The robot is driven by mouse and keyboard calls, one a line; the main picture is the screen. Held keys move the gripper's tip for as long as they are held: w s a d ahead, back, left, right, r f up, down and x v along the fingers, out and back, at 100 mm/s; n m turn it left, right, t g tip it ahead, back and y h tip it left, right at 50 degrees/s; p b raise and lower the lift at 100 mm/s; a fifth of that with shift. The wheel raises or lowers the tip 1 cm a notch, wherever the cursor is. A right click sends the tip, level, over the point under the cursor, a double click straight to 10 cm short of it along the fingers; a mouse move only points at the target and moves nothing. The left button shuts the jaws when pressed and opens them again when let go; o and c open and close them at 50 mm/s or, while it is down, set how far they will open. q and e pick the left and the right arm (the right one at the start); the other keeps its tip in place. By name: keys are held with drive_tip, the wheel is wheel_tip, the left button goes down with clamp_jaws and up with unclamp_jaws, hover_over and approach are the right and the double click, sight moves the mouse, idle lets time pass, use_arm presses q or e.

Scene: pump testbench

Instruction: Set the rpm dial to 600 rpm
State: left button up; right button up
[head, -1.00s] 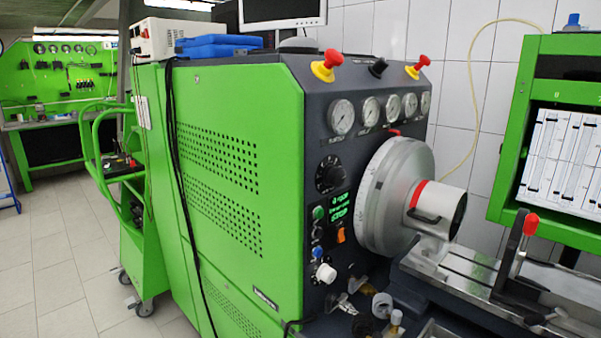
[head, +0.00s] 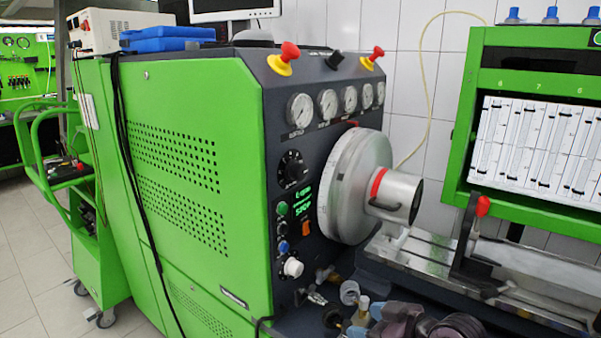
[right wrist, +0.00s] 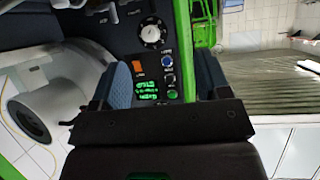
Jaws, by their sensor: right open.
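The control panel on the green test bench (head: 200,170) carries a black dial with a light scale (head: 292,168) above a green-lit display (head: 302,197) that seems to read rpm and STOP. A white knob (head: 293,267) is lower down; it also shows in the right wrist view (right wrist: 151,34), with marks around it. The frames do not label which is the rpm dial. My right gripper (head: 402,318) is low in the head view, right of and below the panel. In the right wrist view its open, empty fingers (right wrist: 163,85) frame the display. The black dial is hidden there.
A large silver drum (head: 350,190) juts out right of the panel. A clamp with a red-tipped lever (head: 482,207) stands on the metal bed. Hose fittings (head: 349,292) stick out below the white knob. Gauges (head: 300,110) line the panel's top.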

drive_tip(key=w+a+r+n+y, duration=0.2)
drive_tip(key=w+a+r+y, duration=0.1)
drive_tip(key=w+r, duration=0.55)
drive_tip(key=n+t+y, duration=0.1)
drive_tip(key=t+y, duration=0.1)
drive_tip(key=y, duration=0.1)
approach(304, 173)
drive_tip(key=a, duration=0.1)
drive_tip(key=p+x, duration=0.1)
drive_tip(key=x, duration=0.9)
drive_tip(key=shift+w+d, duration=0.15)
